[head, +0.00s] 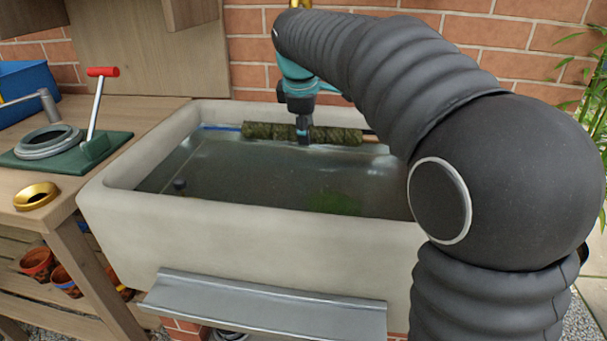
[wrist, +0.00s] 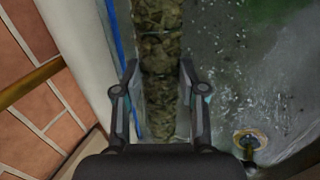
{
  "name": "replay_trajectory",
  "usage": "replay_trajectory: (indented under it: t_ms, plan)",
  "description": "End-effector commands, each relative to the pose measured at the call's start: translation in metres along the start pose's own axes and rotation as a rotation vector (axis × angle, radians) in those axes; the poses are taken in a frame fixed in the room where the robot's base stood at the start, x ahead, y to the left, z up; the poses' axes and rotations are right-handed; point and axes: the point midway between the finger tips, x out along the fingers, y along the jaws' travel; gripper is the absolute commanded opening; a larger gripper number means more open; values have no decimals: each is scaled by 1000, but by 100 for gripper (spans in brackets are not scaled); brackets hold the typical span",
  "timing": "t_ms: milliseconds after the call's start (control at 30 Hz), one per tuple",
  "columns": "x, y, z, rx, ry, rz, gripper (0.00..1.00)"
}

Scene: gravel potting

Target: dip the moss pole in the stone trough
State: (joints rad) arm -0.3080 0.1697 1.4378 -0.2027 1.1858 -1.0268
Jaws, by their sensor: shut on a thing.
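The moss pole (head: 258,131) is a green-brown mossy cylinder lying level along the back wall of the stone trough (head: 240,235). A bare wooden end shows at its right. My gripper (head: 303,136) reaches down from above and is shut around the pole's middle. In the wrist view the pole (wrist: 160,55) runs between my gripper's two fingers (wrist: 161,90). The trough holds murky water (head: 250,172). The pole is at or just above its surface; I cannot tell how much of it is under.
A blue line (wrist: 117,45) runs along the trough's inner back wall, close beside the pole. A green patch (head: 333,203) shows in the water. A wooden bench with a green base and red-handled lever (head: 96,110) stands left. A brick wall (head: 400,27) is behind.

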Motion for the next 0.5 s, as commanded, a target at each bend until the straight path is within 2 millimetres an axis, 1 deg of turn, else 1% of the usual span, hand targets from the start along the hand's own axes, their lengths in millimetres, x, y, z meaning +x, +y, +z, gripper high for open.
replay_trajectory:
  t_ms: [33,100,500]
  plan:
    - [-6,3,0,0,0,1,19]
    - [-11,5,0,0,0,1,19]
    - [-33,14,0,0,0,1,19]
